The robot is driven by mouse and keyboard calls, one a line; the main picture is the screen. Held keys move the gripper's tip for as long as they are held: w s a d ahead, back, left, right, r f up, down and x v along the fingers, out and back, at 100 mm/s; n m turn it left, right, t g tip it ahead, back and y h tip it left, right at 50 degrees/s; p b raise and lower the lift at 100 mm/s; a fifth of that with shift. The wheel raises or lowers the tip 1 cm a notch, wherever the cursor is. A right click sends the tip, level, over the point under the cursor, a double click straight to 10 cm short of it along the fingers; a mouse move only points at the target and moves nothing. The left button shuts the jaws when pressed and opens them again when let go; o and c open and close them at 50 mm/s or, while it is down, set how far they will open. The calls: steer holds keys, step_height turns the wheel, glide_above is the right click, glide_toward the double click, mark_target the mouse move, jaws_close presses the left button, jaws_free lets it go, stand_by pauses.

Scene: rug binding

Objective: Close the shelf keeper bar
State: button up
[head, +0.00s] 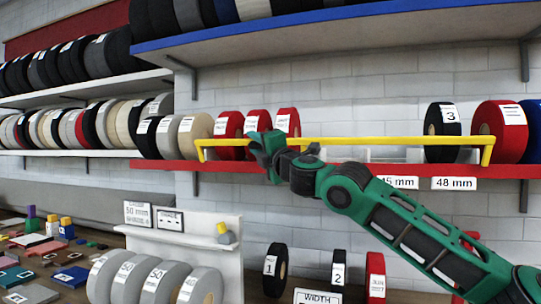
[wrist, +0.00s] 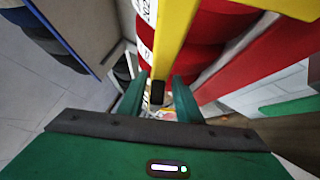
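The keeper bar (head: 390,141) is a long yellow rail with bent-down ends. It runs level along the front of the red-edged shelf (head: 400,168), across the rolls there. My gripper (head: 262,150) is at the bar's left part, in front of the red rolls. In the wrist view the bar (wrist: 176,35) comes down toward the gap between my two green fingers (wrist: 160,90). The fingers stand apart, with slim gaps beside the bar; I see no firm contact. A small dark piece shows between them. The bar's attachment to the shelf is not clear.
Red rolls (head: 230,126), a black roll marked 3 (head: 442,132) and a large red roll (head: 500,131) stand on the shelf. A blue-edged shelf (head: 330,24) is above. Grey rolls (head: 160,283) and a white stand (head: 190,247) are below. The shelf's middle looks mostly free.

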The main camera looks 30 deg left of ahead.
steer(key=v, duration=0.9)
steer(key=shift+d, duration=0.15)
steer(key=shift+w, duration=0.15)
